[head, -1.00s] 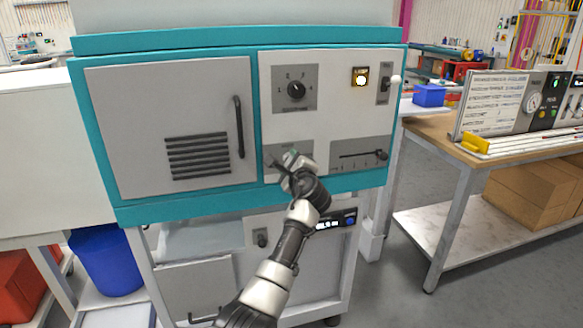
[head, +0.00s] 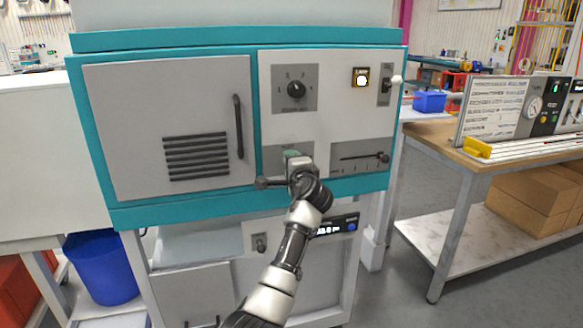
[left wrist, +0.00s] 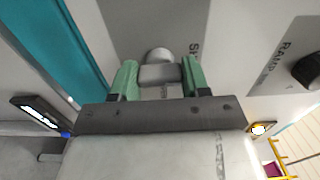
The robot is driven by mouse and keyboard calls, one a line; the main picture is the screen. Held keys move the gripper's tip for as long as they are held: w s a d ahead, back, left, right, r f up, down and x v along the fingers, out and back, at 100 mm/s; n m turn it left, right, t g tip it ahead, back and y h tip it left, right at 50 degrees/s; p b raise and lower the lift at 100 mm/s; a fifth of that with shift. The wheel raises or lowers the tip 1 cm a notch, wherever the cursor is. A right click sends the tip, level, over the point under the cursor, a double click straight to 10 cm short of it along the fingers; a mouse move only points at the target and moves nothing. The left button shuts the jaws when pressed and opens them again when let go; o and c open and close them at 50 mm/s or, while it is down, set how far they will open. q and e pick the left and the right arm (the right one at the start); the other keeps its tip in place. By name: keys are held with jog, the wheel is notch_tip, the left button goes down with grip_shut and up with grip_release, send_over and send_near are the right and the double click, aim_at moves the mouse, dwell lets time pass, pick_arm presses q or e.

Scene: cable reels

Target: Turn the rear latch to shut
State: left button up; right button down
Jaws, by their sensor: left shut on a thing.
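A dark lever with a round knob end (head: 262,184) sticks out to the left beside my left gripper (head: 293,155), at a grey plate low on the teal machine's front. The lever lies nearly level. In the left wrist view, the green fingertips of my left gripper (left wrist: 159,78) are shut on a grey round-ended part (left wrist: 158,72) in front of the grey plate. The plate's label is mostly hidden, so I cannot tell whether this is the rear latch. My right gripper is not in view.
A numbered dial (head: 296,90), a lit button (head: 361,77), a toggle switch (head: 386,85) and a slider (head: 366,157) are on the same panel. A door handle (head: 238,126) stands out to the left. A workbench (head: 440,140) is at the right.

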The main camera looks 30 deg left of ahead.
pick_arm(q)
jog(key=shift+f, duration=0.15)
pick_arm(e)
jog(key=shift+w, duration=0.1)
pick_arm(q)
jog(key=o, duration=0.9)
jog(key=shift+s+d, duration=0.1)
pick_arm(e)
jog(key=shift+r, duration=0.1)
pick_arm(q)
jog(key=v, duration=1)
jog(key=shift+s+d, duration=0.2)
jog(key=shift+s, duration=0.05)
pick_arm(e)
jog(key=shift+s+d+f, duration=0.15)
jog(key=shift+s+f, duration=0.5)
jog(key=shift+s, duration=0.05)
